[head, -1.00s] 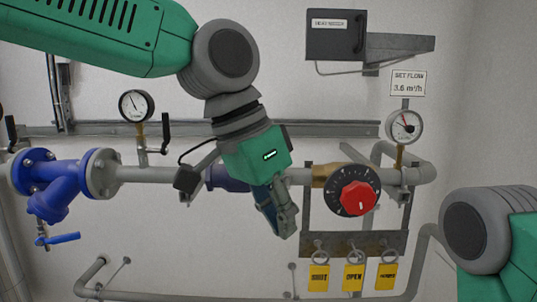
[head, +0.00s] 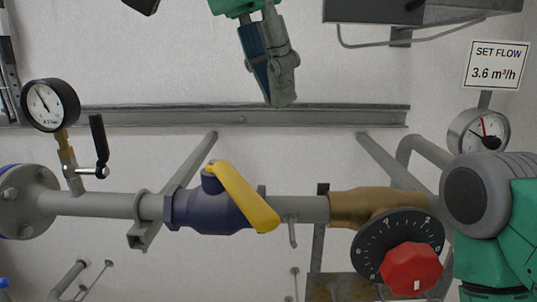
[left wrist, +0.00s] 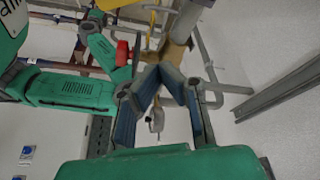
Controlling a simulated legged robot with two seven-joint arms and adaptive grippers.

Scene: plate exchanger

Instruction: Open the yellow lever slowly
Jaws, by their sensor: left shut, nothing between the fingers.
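The yellow lever (head: 243,197) sits on a dark blue ball valve (head: 208,208) in the grey pipe. In the head view it slants from the valve's top down to the right, across the pipe. My left gripper (head: 282,103) hangs above the lever, pointing down, apart from it. Its fingers are shut and empty. In the left wrist view my left gripper's fingers (left wrist: 155,72) meet at their tips with nothing between them. My right gripper cannot be made out; only part of my right arm shows at the right edge of the head view.
A red knob (head: 411,268) on a black dial stands right of the lever, beside my right arm. A pressure gauge (head: 50,105) and a small black-handled valve (head: 98,143) stand left. A grey rail (head: 240,116) runs behind.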

